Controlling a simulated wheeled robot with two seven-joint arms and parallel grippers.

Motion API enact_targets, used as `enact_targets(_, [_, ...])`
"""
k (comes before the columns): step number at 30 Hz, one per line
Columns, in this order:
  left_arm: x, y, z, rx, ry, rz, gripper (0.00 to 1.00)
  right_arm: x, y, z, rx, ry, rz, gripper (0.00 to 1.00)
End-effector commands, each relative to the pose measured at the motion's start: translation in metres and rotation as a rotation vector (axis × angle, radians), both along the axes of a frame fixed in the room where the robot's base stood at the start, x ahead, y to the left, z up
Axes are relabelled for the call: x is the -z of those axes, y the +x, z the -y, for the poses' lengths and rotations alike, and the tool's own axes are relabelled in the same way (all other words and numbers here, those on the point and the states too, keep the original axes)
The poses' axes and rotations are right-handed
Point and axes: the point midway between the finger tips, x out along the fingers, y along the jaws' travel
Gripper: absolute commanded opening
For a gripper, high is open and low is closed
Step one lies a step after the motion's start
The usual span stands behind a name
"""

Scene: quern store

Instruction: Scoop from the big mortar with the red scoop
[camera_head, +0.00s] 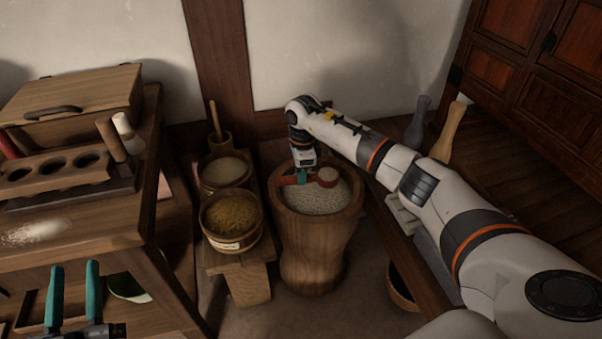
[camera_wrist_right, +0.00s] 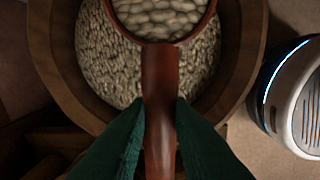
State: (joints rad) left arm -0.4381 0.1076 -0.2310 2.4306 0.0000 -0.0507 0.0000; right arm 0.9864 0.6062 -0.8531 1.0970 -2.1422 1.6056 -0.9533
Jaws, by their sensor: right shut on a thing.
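The big mortar (camera_head: 318,235) is a tall wooden vessel on the floor, filled with pale grain (camera_head: 318,199). My right gripper (camera_head: 303,179) is over the mortar's mouth and shut on the handle of the red scoop (camera_head: 328,177). In the right wrist view, the green fingers of the right gripper (camera_wrist_right: 160,125) flank the scoop's handle (camera_wrist_right: 160,90). The scoop's bowl (camera_wrist_right: 162,15) holds pale grain and lies over the grain in the mortar; I cannot tell whether it touches it. My left gripper (camera_head: 74,293) is open and empty at the lower left.
Two round tubs, one of pale grain (camera_head: 225,186) and one of yellow grain (camera_head: 232,244), stand on a low bench left of the mortar. A wooden table (camera_head: 110,225) with a rack and box is at the left. A dark bowl (camera_head: 402,287) lies right of the mortar.

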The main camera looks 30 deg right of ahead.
Motion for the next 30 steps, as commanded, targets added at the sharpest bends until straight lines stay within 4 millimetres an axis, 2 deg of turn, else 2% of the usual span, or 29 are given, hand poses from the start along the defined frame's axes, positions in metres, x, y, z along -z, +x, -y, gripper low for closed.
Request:
enact_targets(18, [0.043, 0.007, -0.005, -0.017, 0.077, -0.287, 0.36, -0.018, 0.001, 0.000, 0.000, -0.013, -0.025, 0.00])
enact_targets(30, [0.054, 0.006, -0.007, -0.020, 0.093, -0.347, 0.36, -0.021, 0.001, 0.000, 0.000, -0.016, -0.032, 0.00])
